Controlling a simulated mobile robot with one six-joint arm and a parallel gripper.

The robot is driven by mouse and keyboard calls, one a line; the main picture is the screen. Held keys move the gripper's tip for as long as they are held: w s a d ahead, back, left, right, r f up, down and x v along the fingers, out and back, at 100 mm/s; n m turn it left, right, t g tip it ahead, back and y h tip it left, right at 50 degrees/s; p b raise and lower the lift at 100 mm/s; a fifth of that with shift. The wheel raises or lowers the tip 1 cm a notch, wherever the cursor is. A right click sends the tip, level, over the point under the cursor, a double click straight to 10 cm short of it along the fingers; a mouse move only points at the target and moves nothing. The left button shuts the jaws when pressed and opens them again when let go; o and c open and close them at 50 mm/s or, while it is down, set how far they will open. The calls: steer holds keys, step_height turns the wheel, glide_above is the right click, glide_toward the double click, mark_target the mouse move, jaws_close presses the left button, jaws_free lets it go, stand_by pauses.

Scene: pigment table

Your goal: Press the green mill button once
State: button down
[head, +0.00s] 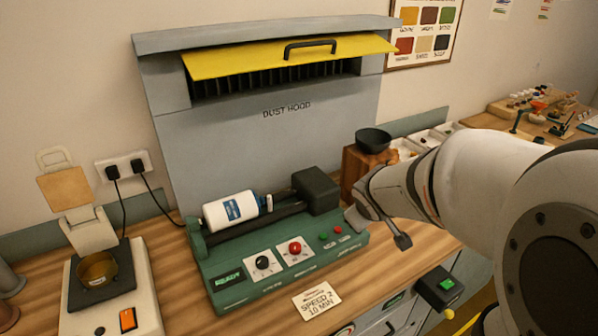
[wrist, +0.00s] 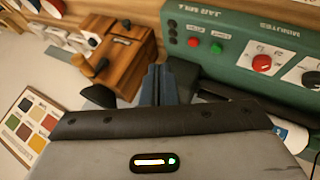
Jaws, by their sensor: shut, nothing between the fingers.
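The jar mill (head: 280,262) is a green machine on the wooden bench in front of the dust hood. Its panel has a small green button (head: 323,236) with a small red button beside it, right of a large red knob (head: 295,248). In the wrist view, the green button (wrist: 216,48) and red button (wrist: 194,42) show upside down on the mill's panel. My gripper (wrist: 158,70) is shut and empty, just off the mill's end on the button side. The fingers are apart from the green button, and no contact shows. A small display on the mill's left reads READY.
A white jar (head: 230,210) lies on the mill's rollers. A wooden block with a dark bowl (head: 373,140) stands behind my gripper. A speed card (head: 317,300) lies in front of the mill.

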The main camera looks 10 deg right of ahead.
steer(key=w+a+n+t+y+p, duration=0.1)
steer(key=w+a+n+y+p, duration=0.15)
steer(key=w+n, duration=0.35)
steer(key=n+g+y+p, duration=0.1)
steer(key=n+y+p, duration=0.2)
steer(key=n+y, duration=0.25)
glide_above(326, 240)
step_height(326, 240, down, 3)
steer(key=shift+m, duration=0.45)
steer(key=shift+f, duration=0.2)
step_height(326, 240, down, 7)
steer(key=b, duration=0.7)
steer(key=shift+f+b, duration=0.2)
steer(key=shift+b, duration=0.15)
steer(key=shift+f+b, duration=0.35)
steer(key=shift+f, duration=0.2)
steer(key=shift+f, duration=0.1)
steer(key=shift+f, duration=0.3)
